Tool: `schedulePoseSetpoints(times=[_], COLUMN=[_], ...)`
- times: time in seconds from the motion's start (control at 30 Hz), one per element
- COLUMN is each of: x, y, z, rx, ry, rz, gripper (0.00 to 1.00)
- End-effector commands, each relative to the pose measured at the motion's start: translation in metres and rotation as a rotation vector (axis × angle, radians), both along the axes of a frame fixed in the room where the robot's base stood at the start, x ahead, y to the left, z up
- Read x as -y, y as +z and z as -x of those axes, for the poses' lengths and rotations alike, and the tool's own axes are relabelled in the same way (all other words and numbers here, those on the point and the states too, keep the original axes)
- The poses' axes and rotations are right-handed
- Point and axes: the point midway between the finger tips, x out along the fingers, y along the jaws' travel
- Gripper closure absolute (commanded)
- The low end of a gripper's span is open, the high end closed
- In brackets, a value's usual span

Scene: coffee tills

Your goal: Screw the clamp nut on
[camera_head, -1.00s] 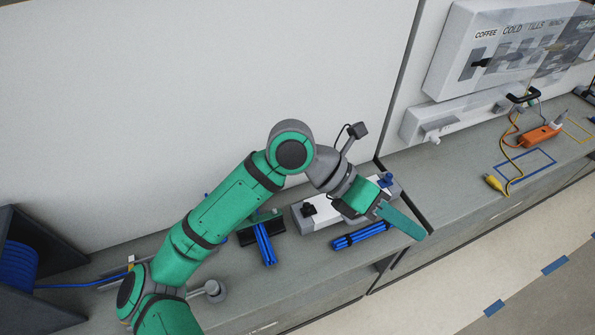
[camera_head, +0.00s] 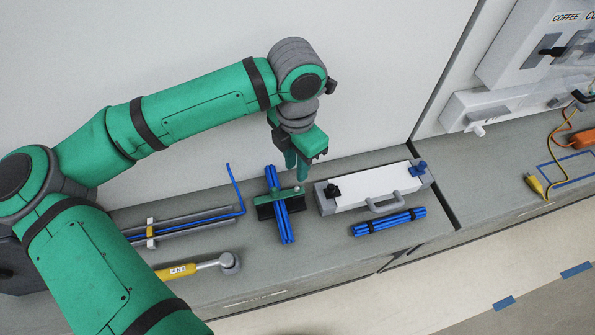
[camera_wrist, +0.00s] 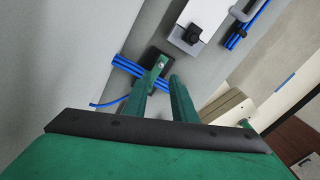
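The clamp stands on the grey bench: a black base (camera_head: 265,212) with a green bar (camera_head: 286,193) across a bundle of blue tubes (camera_head: 285,226). A small pale piece (camera_head: 298,187) sits at the bar's right end; I cannot tell whether it is the stud or the clamp nut. It also shows in the wrist view (camera_wrist: 162,66). My gripper (camera_head: 295,172) points down just above and behind the clamp. The left finger partly overlaps the clamp bar there.
Right of the clamp is a white case (camera_head: 370,187) with a handle and black and blue knobs. A strapped blue tube bundle (camera_head: 388,222) lies before it. A yellow-handled tool (camera_head: 185,269) lies front left. Grey rods (camera_head: 185,222) and a bent blue rod (camera_head: 235,190) lie left.

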Motion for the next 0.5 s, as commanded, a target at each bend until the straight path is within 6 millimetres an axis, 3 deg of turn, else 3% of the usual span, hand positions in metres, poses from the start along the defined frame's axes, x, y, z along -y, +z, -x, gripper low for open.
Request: schedulePoseSetpoints(times=[0.5], x=[0.003], y=[-0.066], z=[0.001], rx=[-0.003], ry=[-0.005], rz=[0.004], gripper=[0.76])
